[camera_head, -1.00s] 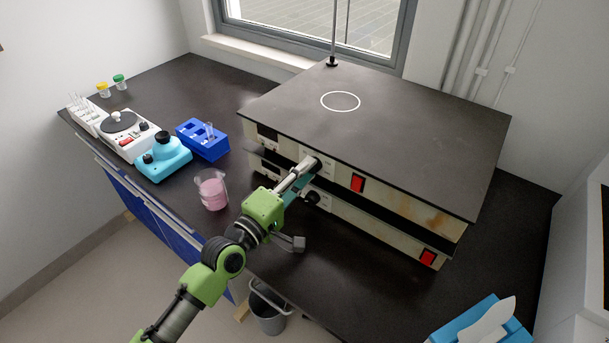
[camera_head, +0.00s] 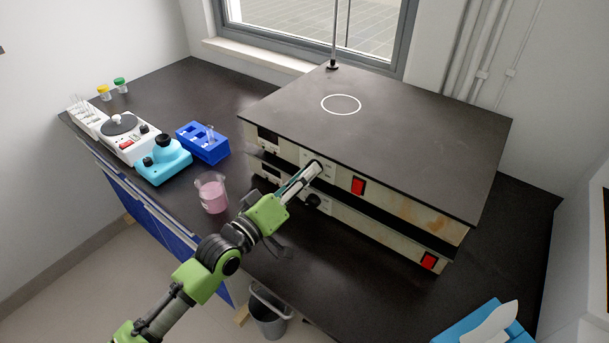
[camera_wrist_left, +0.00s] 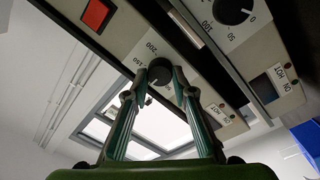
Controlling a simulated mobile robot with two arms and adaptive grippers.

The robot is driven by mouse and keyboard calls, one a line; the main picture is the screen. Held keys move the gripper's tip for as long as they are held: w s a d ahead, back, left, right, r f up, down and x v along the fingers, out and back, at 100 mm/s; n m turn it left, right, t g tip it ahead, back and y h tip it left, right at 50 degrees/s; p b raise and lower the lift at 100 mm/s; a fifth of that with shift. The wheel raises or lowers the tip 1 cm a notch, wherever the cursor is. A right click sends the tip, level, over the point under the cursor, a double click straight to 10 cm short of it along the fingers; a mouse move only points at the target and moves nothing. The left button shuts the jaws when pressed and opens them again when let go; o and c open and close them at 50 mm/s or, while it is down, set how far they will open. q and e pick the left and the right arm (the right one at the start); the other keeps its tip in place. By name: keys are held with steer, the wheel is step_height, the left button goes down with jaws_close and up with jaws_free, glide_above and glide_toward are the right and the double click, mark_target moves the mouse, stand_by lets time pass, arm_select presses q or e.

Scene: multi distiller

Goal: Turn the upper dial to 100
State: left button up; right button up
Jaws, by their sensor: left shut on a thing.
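The upper hot plate (camera_head: 420,150) rests above a lower one (camera_head: 390,240). My left gripper (camera_head: 313,169) reaches to the upper plate's front panel. In the left wrist view my left gripper (camera_wrist_left: 160,73) has its two fingers on either side of the upper dial (camera_wrist_left: 160,76), a dark knob, and is shut on it. Marks that look like 150 and 200 show beside this dial; its pointer is hidden or too small to read. The lower dial (camera_head: 313,200) is free, and it also shows in the left wrist view (camera_wrist_left: 232,10). My right gripper is not in view.
Red switches sit on the upper (camera_head: 358,186) and lower (camera_head: 429,261) panels. A beaker of pink liquid (camera_head: 212,193) stands left of my arm. A blue rack (camera_head: 205,142) and a turquoise device (camera_head: 163,160) stand farther left. A bin (camera_head: 268,313) is below the bench.

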arm_select(q)
steer(key=shift+f, duration=0.1)
stand_by(0.3)
steer(key=o, duration=1.1)
steer(key=v, duration=1.2)
steer(key=shift+s+f, duration=0.1)
